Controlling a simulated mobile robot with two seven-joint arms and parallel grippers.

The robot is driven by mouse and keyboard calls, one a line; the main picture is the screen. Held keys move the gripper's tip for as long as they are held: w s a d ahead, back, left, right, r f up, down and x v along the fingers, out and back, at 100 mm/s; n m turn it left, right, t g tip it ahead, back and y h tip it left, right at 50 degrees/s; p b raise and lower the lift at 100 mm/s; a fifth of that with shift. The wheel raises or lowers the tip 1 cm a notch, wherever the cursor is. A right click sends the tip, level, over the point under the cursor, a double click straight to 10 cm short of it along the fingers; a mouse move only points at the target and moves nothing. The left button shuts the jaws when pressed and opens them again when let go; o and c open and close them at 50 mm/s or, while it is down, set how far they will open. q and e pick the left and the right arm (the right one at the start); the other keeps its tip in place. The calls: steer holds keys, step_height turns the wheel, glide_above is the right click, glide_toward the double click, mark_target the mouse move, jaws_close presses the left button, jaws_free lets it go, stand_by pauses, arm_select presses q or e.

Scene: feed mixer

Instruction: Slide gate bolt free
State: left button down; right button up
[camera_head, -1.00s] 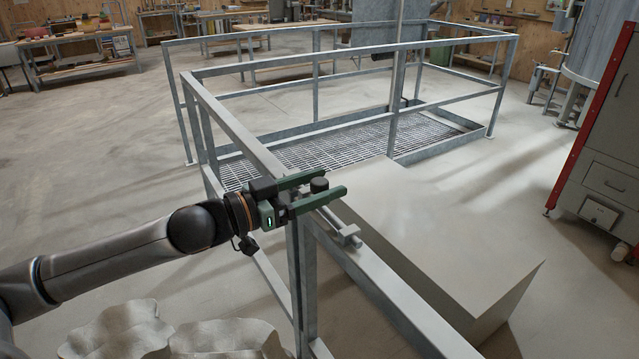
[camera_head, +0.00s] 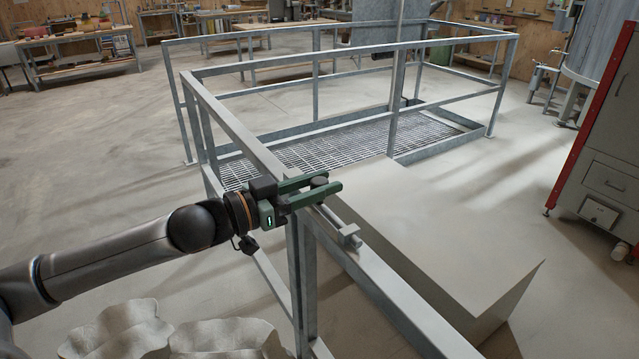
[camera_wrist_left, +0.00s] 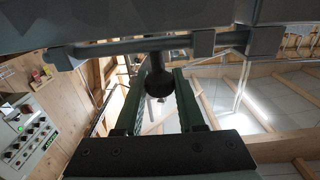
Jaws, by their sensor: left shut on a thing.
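The gate bolt (camera_head: 340,221) is a grey rod lying along the top of the gate rail (camera_head: 388,290), running through a small bracket (camera_head: 351,239). Its dark round knob (camera_head: 319,182) stands up at the far end. My left gripper (camera_head: 332,184) reaches in from the left with green fingers on both sides of the knob and is shut on it. In the left wrist view, the knob (camera_wrist_left: 158,84) sits between the fingers. The rod (camera_wrist_left: 115,48) crosses above it through square brackets (camera_wrist_left: 203,43). My right gripper is not in view.
Grey railings (camera_head: 330,62) enclose a floor grating (camera_head: 345,142) behind the gate. A large pale block (camera_head: 460,230) stands just right of the gate rail. Lumpy pale sacks (camera_head: 170,335) lie below my left arm. A red-edged cabinet (camera_head: 605,165) stands at right.

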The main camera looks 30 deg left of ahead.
mark_target(336, 221)
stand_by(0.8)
arm_select(q)
steer(key=s+d, duration=0.1)
steer(key=d+p, duration=0.1)
steer(key=d, duration=0.1)
steer(key=s+d+p, duration=0.1)
steer(key=shift+s+d, duration=0.15)
steer(key=shift+s, duration=0.15)
steer(key=shift+s+d, duration=0.15)
steer(key=shift+d, duration=0.1)
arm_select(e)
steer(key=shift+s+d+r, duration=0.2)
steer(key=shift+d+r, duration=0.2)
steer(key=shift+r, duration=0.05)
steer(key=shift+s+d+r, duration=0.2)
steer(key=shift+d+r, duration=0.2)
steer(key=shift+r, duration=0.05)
arm_select(q)
steer(key=c, duration=0.5)
jaws_free()
steer(key=shift+a, duration=0.1)
